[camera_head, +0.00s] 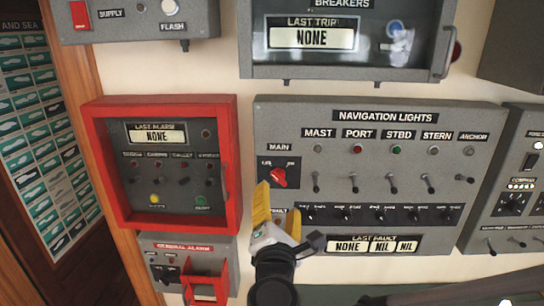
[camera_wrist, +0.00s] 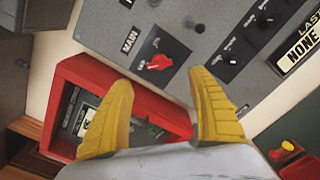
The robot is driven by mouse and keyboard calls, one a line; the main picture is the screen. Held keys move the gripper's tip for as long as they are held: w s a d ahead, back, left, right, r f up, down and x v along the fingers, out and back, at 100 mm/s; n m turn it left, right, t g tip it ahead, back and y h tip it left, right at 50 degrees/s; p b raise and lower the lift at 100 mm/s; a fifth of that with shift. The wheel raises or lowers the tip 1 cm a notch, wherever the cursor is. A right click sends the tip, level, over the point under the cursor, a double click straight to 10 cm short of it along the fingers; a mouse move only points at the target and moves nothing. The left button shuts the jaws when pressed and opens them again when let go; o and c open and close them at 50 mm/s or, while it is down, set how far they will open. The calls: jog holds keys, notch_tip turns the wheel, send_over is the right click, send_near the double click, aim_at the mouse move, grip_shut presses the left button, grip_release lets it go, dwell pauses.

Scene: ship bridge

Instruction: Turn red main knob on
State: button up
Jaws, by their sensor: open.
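The red main knob (camera_head: 279,177) sits on a dark plate under the MAIN label, at the left of the grey navigation lights panel (camera_head: 428,241). In the wrist view the red knob (camera_wrist: 158,62) shows ahead of and between the yellow fingertips, apart from them. My gripper (camera_head: 277,203) has yellow fingers and is just below the knob in the head view. The wrist view shows my gripper (camera_wrist: 160,85) open, with its fingers spread and nothing between them. How far the fingertips are from the panel is hard to tell.
A red-framed alarm box (camera_head: 228,165) stands left of the panel, with a general alarm box (camera_head: 185,249) below it. Toggle switches (camera_head: 393,183) and small black knobs (camera_head: 380,214) lie right of the main knob. A breakers box (camera_head: 347,72) hangs above.

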aim_at(279, 180)
jog(key=w, duration=1.1)
jog(key=shift+d+p, duration=0.2)
jog(key=shift+p, duration=0.1)
jog(key=c, duration=1.2)
